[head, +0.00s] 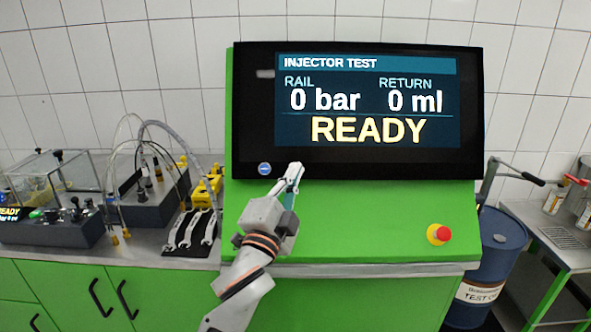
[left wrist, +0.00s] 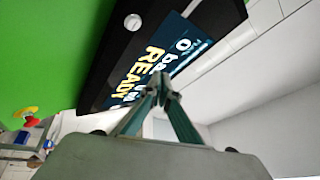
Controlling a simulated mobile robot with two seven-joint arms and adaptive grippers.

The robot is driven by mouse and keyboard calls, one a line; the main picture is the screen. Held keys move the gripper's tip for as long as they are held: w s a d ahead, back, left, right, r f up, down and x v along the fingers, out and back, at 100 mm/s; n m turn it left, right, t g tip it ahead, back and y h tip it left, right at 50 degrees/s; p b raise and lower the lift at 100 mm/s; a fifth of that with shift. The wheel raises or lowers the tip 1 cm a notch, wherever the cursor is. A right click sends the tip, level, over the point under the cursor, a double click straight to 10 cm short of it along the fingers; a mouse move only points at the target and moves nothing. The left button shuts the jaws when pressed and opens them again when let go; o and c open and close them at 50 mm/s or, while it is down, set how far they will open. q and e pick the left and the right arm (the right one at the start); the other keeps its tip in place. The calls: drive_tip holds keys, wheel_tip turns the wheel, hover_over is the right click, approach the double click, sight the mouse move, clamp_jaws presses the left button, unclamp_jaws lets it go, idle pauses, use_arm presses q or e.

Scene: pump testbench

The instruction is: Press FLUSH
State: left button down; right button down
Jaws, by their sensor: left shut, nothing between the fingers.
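A large black test monitor (head: 375,165) stands on the green testbench (head: 350,220). Its screen (head: 368,100) reads INJECTOR TEST, RAIL 0 bar, RETURN 0 ml and READY. A small round blue button (head: 264,169) sits at the lower left of the black frame; no FLUSH label is legible. My left gripper (head: 297,168) is shut and empty, its tips just right of that button, near the frame's lower edge. Whether the tips touch the frame I cannot tell. In the left wrist view the shut fingertips (left wrist: 158,88) overlap the screen. My right gripper is not in view.
A red emergency button on a yellow base (head: 438,234) is on the bench's right front. Wrenches on a black mat (head: 190,232) and hosed fixtures stand left. A blue drum (head: 500,240) and a side table stand right. The green sloped panel is mostly clear.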

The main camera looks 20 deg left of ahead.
use_arm(q)
drive_tip(key=shift+w+f, duration=0.1)
drive_tip(key=w+a+f+b, duration=0.2)
drive_tip(key=w+f+b, duration=0.1)
drive_tip(key=w+b, duration=0.2)
drive_tip(key=shift+w+a+f, duration=0.15)
drive_tip(key=shift+w+f, duration=0.15)
drive_tip(key=shift+w, duration=0.95)
drive_tip(key=shift+w, duration=0.1)
idle(0.6)
drive_tip(key=shift+w+f, duration=0.2)
drive_tip(key=shift+w, duration=0.05)
